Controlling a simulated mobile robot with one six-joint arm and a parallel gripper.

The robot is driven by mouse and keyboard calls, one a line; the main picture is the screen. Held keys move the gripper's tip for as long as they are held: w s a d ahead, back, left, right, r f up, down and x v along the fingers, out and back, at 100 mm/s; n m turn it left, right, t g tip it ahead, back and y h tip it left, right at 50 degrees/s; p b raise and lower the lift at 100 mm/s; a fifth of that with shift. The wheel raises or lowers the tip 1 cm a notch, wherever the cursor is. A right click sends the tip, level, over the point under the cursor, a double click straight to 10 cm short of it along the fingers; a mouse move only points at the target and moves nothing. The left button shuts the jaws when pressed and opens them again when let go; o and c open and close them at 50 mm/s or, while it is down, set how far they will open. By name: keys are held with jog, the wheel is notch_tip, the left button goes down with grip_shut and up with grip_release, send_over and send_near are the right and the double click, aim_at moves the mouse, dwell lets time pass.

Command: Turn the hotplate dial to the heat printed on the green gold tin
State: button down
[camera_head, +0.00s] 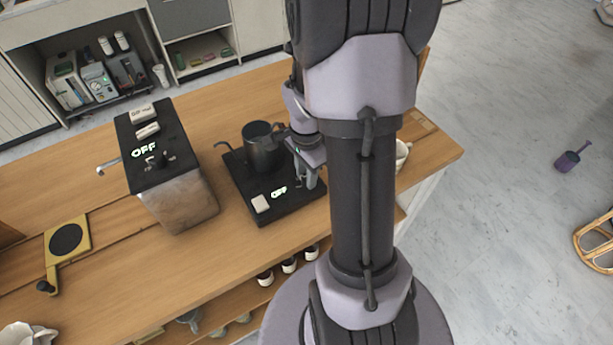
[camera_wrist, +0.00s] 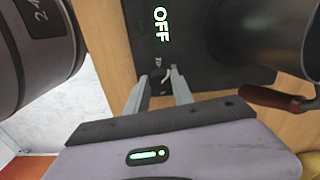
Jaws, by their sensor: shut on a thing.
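The black hotplate (camera_head: 243,187) lies on the wooden counter, and its display (camera_head: 279,192) reads OFF. The display also shows in the wrist view (camera_wrist: 161,24). A dark gooseneck kettle (camera_head: 262,150) stands on the hotplate. My gripper (camera_head: 311,181) is low over the hotplate's right front corner. In the wrist view its two fingers (camera_wrist: 158,82) are shut on the small dark dial (camera_wrist: 158,76), which mostly hides between them. The mark on the dial is too small to read. I cannot make out the green gold tin in either view.
A black-topped machine (camera_head: 157,170) with its own OFF display stands left of the hotplate. A yellow stand (camera_head: 80,255) is at the far left. Several small dark containers with white fronts (camera_head: 289,266) sit on the shelf below. A white cup (camera_head: 402,153) shows partly behind my arm.

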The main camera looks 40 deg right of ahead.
jog(key=shift+m+b, duration=0.35)
jog(key=shift+m, duration=0.45)
jog(key=c, duration=1.1)
grip_release()
notch_tip(320, 180, up, 18)
jog(key=p, duration=0.6)
jog(key=shift+f, duration=0.25)
